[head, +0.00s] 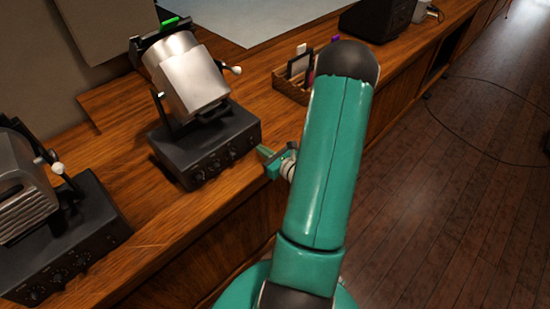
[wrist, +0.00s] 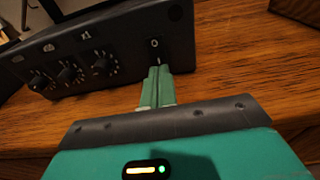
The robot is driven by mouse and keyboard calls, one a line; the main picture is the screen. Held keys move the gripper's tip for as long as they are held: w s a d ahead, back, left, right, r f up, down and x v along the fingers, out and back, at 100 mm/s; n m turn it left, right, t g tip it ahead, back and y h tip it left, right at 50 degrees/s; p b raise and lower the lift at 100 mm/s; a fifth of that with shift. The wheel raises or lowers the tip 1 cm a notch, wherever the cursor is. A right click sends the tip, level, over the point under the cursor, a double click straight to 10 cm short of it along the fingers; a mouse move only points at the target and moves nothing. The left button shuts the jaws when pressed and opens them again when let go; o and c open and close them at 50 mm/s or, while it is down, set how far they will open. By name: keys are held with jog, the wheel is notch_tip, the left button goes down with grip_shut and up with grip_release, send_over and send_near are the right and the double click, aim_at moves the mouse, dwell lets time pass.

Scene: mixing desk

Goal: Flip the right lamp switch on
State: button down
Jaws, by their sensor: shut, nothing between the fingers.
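The right lamp (head: 188,78) is a silver housing on a black control box (head: 207,148), standing on the wooden desk. In the wrist view the front of the box (wrist: 95,50) shows several knobs and a black switch (wrist: 154,45) marked "O" near its right end. My gripper (head: 265,153) is at the right end of the box's front. In the wrist view its closed green fingertips (wrist: 157,70) are just below the switch and cover its lower part. I cannot tell whether they touch it, or which way it is set.
A left lamp (head: 22,195) of similar build stands on its own box (head: 75,240) at the left. A small wooden organizer (head: 290,87) sits behind my gripper on the desk (head: 130,150). The floor (head: 430,200) at the right is open, with a cable on it.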

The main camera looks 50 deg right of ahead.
aim_at(251, 141)
jog(key=shift+w+d+f, duration=0.1)
jog(key=shift+w+d, duration=0.05)
jog(key=shift+w, duration=0.9)
jog(key=shift+w+f, duration=0.1)
jog(key=shift+w, duration=0.15)
jog(key=shift+s, duration=0.1)
